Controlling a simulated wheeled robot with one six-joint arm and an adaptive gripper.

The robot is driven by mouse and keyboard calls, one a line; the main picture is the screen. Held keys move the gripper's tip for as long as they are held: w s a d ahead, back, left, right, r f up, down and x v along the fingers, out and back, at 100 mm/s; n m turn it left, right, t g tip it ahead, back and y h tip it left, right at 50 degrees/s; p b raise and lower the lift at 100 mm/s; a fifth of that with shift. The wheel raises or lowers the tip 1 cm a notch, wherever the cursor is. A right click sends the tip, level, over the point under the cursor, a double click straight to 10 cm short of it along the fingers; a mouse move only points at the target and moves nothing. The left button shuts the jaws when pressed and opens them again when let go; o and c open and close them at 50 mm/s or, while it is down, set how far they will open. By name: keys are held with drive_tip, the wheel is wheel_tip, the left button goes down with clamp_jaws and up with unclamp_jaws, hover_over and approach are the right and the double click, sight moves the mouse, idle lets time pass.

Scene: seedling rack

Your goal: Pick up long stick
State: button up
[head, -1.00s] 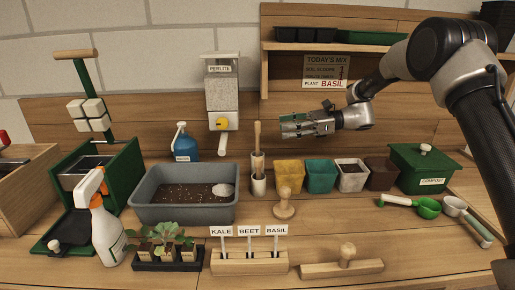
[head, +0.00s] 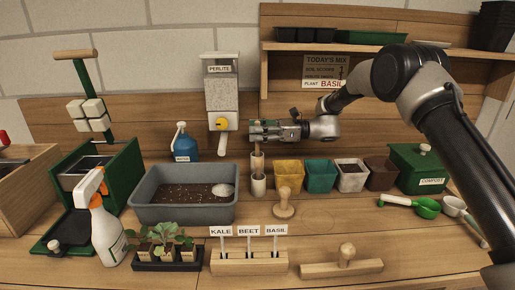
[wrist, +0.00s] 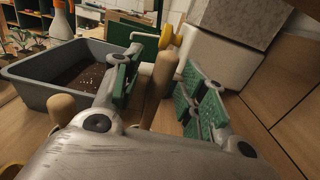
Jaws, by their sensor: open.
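The long stick (head: 257,148) is a wooden rod standing upright in a pale holder near the middle of the bench, beside the grey tub. Its upper part is hidden by my gripper (head: 255,131) in the head view. In the wrist view the long stick (wrist: 164,86) stands between the two green-padded fingers of my gripper (wrist: 158,88), apparently not clamped. My gripper is open and points left at the height of the stick's upper part. A shorter round-topped wooden stick (wrist: 62,108) shows at lower left in the wrist view.
The perlite dispenser (head: 221,95) with its yellow knob is close to my fingertips on the left. The grey tub (head: 185,213) of soil stands left of the stick. Coloured pots, including a yellow one (head: 289,174), stand right. A wooden stamp (head: 285,205) stands in front.

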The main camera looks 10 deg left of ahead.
drive_tip(key=shift+c, duration=0.4)
clamp_jaws()
